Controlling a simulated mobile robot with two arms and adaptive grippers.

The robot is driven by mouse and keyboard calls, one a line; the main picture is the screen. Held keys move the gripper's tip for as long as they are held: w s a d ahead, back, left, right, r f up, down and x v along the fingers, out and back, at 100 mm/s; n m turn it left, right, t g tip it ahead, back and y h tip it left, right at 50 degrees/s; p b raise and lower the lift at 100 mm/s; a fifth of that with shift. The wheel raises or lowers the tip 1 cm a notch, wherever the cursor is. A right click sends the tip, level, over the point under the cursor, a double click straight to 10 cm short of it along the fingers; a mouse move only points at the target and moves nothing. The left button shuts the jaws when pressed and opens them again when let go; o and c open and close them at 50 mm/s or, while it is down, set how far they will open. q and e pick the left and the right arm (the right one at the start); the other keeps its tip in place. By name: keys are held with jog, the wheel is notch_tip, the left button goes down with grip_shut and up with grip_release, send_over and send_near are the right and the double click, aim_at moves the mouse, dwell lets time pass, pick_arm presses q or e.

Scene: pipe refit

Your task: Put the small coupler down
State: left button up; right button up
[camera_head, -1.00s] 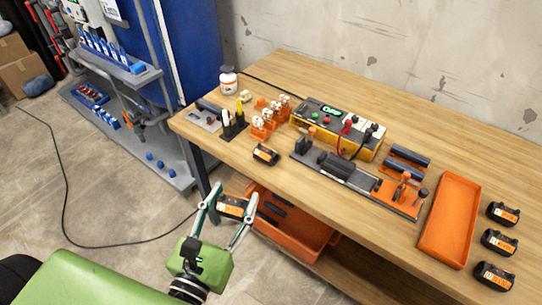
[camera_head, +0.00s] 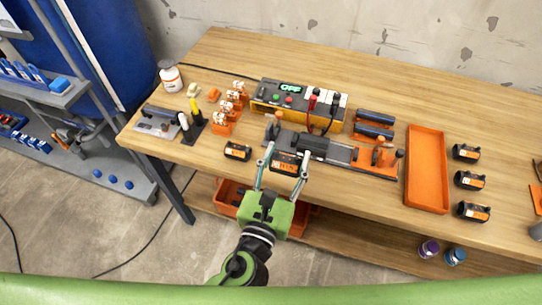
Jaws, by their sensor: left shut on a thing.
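A small black coupler with an orange label (camera_head: 286,163) is between the fingers of my left gripper (camera_head: 285,170). The gripper is shut on it, with one finger at each end. It is over the front part of the wooden workbench (camera_head: 345,195), in front of the grey and orange fixture (camera_head: 335,151). I cannot tell whether the coupler touches the bench top. A similar black and orange coupler (camera_head: 237,151) lies on the bench just to the left. My right gripper is not in view.
An orange tray (camera_head: 427,170) lies to the right, with three more couplers (camera_head: 470,181) beyond it. A yellow power box (camera_head: 300,105) stands behind the fixture. Small orange stands (camera_head: 221,124) are at left. The bench front between coupler and tray looks clear.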

pick_arm(q)
jog(key=w+a+f+b, duration=0.1)
jog(key=w+f, duration=0.1)
jog(key=w+a+f, duration=0.1)
jog(key=w+f, duration=0.1)
jog(key=w, duration=0.1)
jog(key=w+a+f+b, duration=0.1)
jog(key=w+f, duration=0.1)
jog(key=f, duration=0.1)
jog(key=shift+w+b, duration=0.35)
jog(key=shift+w, duration=0.05)
jog(key=shift+w+f, duration=0.1)
jog(key=shift+w, duration=0.1)
jog(key=f+b, duration=0.1)
jog(key=f, duration=0.1)
jog(key=f+b, duration=0.1)
jog(key=shift+w+a+f+b, duration=0.2)
jog(key=shift+w+f+b, duration=0.05)
jog(key=shift+f+b, duration=0.05)
jog(key=shift+f, duration=0.15)
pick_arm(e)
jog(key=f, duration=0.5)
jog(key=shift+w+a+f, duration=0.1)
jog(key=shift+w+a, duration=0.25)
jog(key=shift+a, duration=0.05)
